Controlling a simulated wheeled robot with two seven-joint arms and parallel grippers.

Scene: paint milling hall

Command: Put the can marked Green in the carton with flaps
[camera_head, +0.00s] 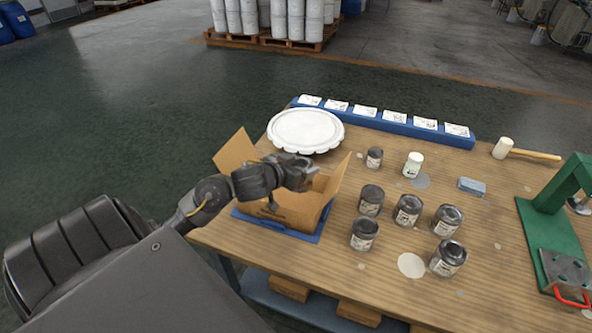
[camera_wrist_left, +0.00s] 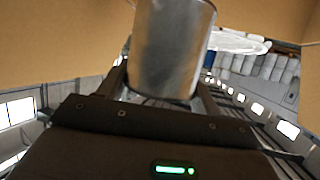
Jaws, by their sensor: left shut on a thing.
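The open carton with flaps (camera_head: 290,211) stands on a blue mat at the table's left side, flaps up. My left gripper (camera_head: 300,181) is over the carton, between its raised flaps. In the left wrist view it is shut on a bare-sided metal can (camera_wrist_left: 172,50), with brown cardboard around it. The held can is mostly hidden by the gripper and carton in the head view. No label shows on its visible side, so its marking cannot be read. My right gripper is not in view.
Several dark labelled cans (camera_head: 407,210) stand right of the carton, their labels too small to read. A white scalloped lid (camera_head: 305,131) lies behind it.

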